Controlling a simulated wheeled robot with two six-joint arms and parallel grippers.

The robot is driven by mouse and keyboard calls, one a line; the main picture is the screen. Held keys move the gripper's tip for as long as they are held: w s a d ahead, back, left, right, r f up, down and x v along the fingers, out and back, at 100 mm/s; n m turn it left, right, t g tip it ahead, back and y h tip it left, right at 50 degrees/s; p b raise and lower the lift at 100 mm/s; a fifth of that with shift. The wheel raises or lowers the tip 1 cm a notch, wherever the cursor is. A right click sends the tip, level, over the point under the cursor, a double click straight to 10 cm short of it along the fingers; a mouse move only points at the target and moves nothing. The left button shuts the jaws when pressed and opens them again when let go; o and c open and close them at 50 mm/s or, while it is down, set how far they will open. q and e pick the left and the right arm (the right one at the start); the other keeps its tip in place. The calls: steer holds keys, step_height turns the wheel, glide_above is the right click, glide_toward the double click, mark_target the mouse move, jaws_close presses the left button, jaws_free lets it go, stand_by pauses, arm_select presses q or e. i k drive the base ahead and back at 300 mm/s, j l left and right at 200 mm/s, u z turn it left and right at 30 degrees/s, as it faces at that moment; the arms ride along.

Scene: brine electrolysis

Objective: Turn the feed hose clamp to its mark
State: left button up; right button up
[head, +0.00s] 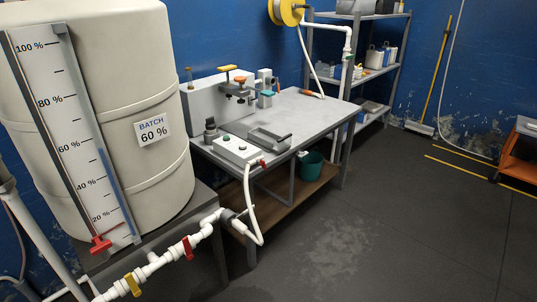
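A white feed hose (250,213) hangs in a loop from the front edge of the grey bench (310,112) down to the white pipe by the tank. A small red part (262,163) sits at the hose's upper end beside a control box; it may be the clamp. A grey fitting (229,215) joins the hose region to the pipe. No mark can be made out at this size. The white tank (110,60) has a percent scale (62,120) with a blue column to about 60 %, and a label (153,131) reading "BATCH 60 %". Neither gripper shows.
The pipe carries a red valve handle (188,247) and a yellow one (132,285). A red handle (100,244) sits at the scale's foot. An orange cart (517,160) is far right; the floor between is open.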

mark_target(263, 163)
steer(key=i, duration=0.3)
steer(key=i+l, duration=0.15)
steer(key=l, duration=0.15)
steer(key=i+l+u, duration=0.1)
steer(key=i+l, duration=0.25)
steer(key=l, duration=0.3)
